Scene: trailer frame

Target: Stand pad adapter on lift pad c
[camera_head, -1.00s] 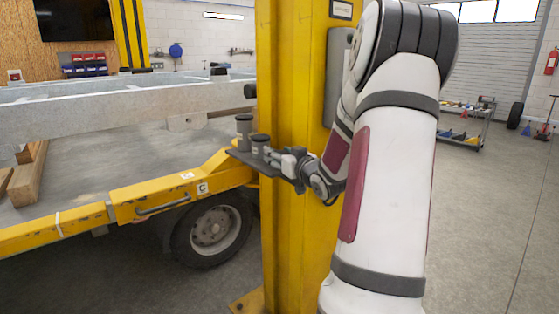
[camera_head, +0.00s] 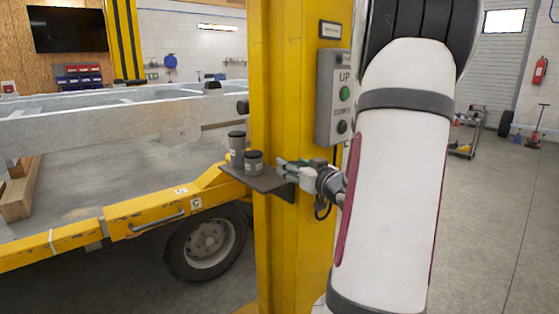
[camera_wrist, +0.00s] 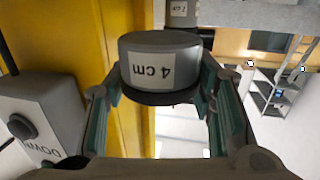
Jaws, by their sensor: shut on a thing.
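My gripper (camera_head: 283,167) is at the right end of the small dark shelf on the yellow post. In the wrist view my gripper (camera_wrist: 160,85) is shut on a short dark round pad adapter (camera_wrist: 160,52) labelled "4 cm", the label upside down. I cannot clearly make out this adapter in the head view. A taller dark adapter (camera_head: 237,141) and a shorter one (camera_head: 254,162) are on the shelf (camera_head: 262,182). Lift pad c cannot be made out; a "C" label (camera_head: 195,203) is on the yellow lift arm (camera_head: 150,210).
The yellow post (camera_head: 275,80) stands close beside my arm, with an up/down control box (camera_head: 331,98) on it. A grey frame (camera_head: 120,122) spans the left above the lift arm, with a wheel (camera_head: 207,246) below. The floor at right (camera_head: 490,220) is mostly clear.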

